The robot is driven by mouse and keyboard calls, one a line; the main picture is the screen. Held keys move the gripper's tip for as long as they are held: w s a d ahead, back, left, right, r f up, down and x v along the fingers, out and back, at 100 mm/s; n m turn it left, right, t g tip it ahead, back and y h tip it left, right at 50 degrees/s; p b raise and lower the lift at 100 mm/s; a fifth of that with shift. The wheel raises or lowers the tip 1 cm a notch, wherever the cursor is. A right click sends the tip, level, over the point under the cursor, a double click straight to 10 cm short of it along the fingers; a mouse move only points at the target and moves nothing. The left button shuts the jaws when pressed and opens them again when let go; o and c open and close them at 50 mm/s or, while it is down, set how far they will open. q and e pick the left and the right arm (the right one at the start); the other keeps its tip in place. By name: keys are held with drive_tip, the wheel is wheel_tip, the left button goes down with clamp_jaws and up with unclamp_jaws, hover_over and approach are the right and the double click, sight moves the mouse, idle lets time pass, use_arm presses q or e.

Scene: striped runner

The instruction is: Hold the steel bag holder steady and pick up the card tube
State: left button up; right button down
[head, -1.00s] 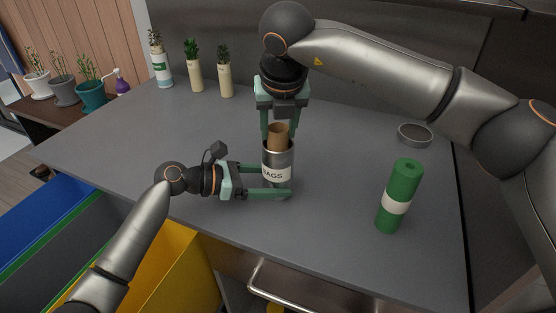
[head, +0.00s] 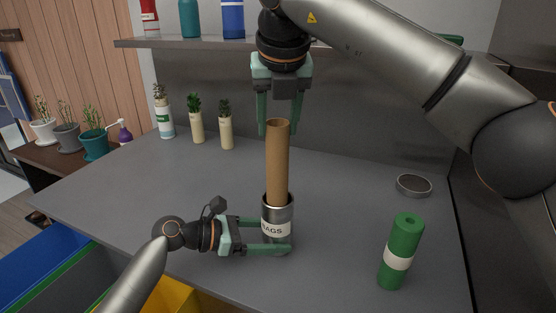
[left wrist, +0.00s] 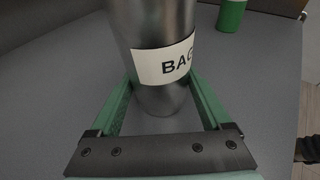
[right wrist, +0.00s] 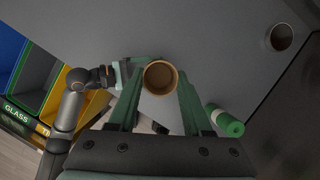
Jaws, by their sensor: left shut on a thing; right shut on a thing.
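The steel bag holder (head: 277,232), a cylinder with a white label, stands upright on the grey counter; its label shows closer in the left wrist view (left wrist: 165,65). My left gripper (head: 284,236) is shut on the holder, one finger on each side. The brown card tube (head: 277,165) stands upright, its lower end hidden inside the holder. My right gripper (head: 279,128) is above and shut on the tube's top end. In the right wrist view the tube's round open end (right wrist: 160,77) is between the fingers.
A green roll with a white band (head: 398,250) stands to the right. A small round dish (head: 413,185) lies farther back. Several potted plants (head: 196,118) line the back left, below a shelf (head: 190,43) with bottles. Colored bins (head: 60,255) are at the lower left.

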drive_tip(key=shift+r, duration=2.85)
use_arm(q)
drive_tip(key=o, duration=0.8)
